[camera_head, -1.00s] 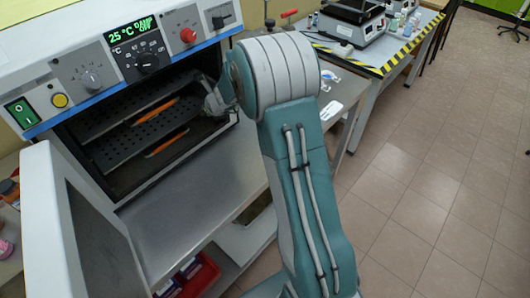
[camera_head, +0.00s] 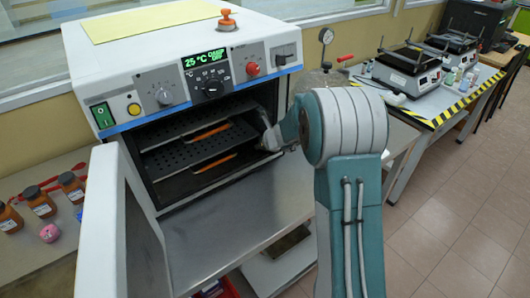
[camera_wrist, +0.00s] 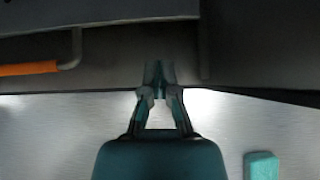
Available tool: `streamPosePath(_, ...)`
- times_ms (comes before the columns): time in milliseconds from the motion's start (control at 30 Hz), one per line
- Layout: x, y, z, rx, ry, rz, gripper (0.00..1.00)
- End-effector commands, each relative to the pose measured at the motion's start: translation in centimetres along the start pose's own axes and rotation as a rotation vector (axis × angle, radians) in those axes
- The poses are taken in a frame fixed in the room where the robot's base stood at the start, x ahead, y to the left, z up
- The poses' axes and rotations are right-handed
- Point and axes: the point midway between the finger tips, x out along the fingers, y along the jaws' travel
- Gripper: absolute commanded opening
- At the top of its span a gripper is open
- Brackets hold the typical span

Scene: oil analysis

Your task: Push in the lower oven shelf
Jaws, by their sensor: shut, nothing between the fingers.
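The oven (camera_head: 150,80) stands with its door (camera_head: 105,225) swung open to the left. Inside, the perforated lower shelf (camera_head: 185,155) lies below the upper shelf (camera_head: 180,124). Each has an orange front handle; the lower handle (camera_head: 214,163) sits near the opening. My gripper (camera_head: 270,140) is at the right side of the opening, by the lower shelf's right end. In the wrist view my gripper (camera_wrist: 159,75) is shut and empty, pointing at a dark surface right of an orange handle (camera_wrist: 28,68). Whether the tips touch the shelf cannot be told.
Brown bottles (camera_head: 38,200) stand at the left. A table with yellow-black edging (camera_head: 440,115) holds equipment at the right. Open floor (camera_head: 460,215) lies at the lower right.

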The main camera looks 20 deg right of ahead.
Motion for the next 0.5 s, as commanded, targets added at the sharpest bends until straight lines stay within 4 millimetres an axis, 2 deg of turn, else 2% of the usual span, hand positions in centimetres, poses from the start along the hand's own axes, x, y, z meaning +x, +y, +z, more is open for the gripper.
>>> streamPosePath(267,-3.6,-0.2,-0.1,0.0,-0.001,-0.001,0.0)
streamPosePath(500,-7.6,-0.1,0.0,0.0,-0.001,-0.002,0.0)
